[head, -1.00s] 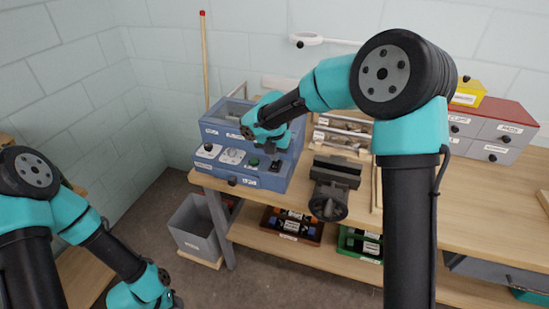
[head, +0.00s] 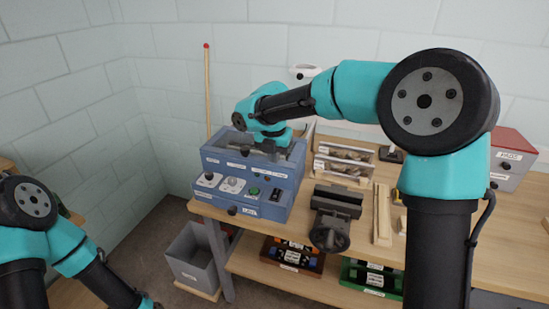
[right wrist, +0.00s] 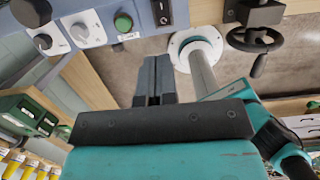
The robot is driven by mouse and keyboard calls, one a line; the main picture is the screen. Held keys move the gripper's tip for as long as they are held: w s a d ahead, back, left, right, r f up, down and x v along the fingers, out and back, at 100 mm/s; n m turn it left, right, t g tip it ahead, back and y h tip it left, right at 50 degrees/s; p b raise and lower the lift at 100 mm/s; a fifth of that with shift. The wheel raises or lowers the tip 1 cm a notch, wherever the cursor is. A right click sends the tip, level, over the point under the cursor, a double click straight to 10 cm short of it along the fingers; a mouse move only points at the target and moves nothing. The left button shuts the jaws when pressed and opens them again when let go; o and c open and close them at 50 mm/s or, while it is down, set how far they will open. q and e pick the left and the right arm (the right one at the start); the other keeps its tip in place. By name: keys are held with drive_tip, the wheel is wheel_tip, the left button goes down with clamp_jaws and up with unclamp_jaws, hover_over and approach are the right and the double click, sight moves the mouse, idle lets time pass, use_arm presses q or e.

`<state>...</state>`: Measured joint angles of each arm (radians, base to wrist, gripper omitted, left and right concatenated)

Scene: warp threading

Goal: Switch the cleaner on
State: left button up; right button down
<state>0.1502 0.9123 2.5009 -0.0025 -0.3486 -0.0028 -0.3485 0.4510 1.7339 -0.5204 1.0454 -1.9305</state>
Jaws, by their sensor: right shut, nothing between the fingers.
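The cleaner is a blue box (head: 222,162) on the left end of the bench. Its sloped front panel carries two round dials on white plates, a green button (head: 254,190) and a black rocker switch (head: 275,195). The right wrist view shows the green button (right wrist: 123,22) and the rocker switch (right wrist: 162,14) beyond my fingertips. My right gripper (right wrist: 153,72) is shut and empty, its fingers apart from the panel in that view. In the head view my right gripper (head: 268,151) is over the upper part of the box. My left gripper is out of view; only its arm shows, low left.
A dark vise with a round handle (head: 330,233) stands just right of the box. Behind it is a rack of small parts (head: 343,160). A grey bin (head: 190,255) is on the floor below. Trays sit on the lower shelf.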

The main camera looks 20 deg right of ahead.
sight(278, 190)
drive_tip(key=shift+w+d+r, duration=0.1)
drive_tip(key=shift+w+d, duration=0.1)
drive_tip(key=shift+d, duration=0.1)
drive_tip(key=f, duration=0.4)
drive_tip(key=w+f, duration=0.1)
drive_tip(key=f, duration=0.4)
drive_tip(key=d+f, duration=0.1)
drive_tip(key=f, duration=0.4)
drive_tip(key=shift+w, duration=0.3)
drive_tip(key=shift+d, duration=0.15)
